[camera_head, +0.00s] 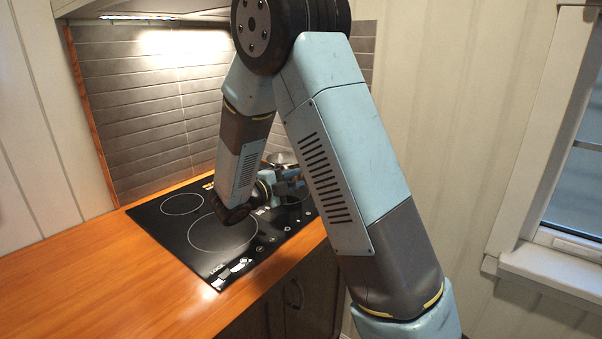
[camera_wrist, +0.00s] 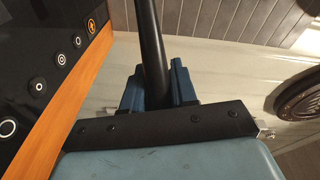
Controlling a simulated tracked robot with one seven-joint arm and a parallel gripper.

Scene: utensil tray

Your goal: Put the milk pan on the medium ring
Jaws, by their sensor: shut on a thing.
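The milk pan (camera_head: 280,158) is a small metal pan, partly hidden behind my arm at the far right part of the hob. In the wrist view its dark handle (camera_wrist: 150,40) runs up from between my fingers and out of the top; the pan body is out of that view. My gripper (camera_head: 291,177) is shut on this handle, which also shows in the wrist view (camera_wrist: 156,90). The black hob (camera_head: 160,222) has a large front ring (camera_head: 222,250), a smaller back-left ring (camera_head: 182,203) and a partly hidden ring (camera_head: 295,199) at the right, near the pan. I cannot tell whether the pan touches the hob.
The orange wooden counter (camera_head: 100,285) left of the hob is clear. A grey tiled wall (camera_head: 130,110) stands behind the hob, with a hood (camera_head: 150,8) above.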

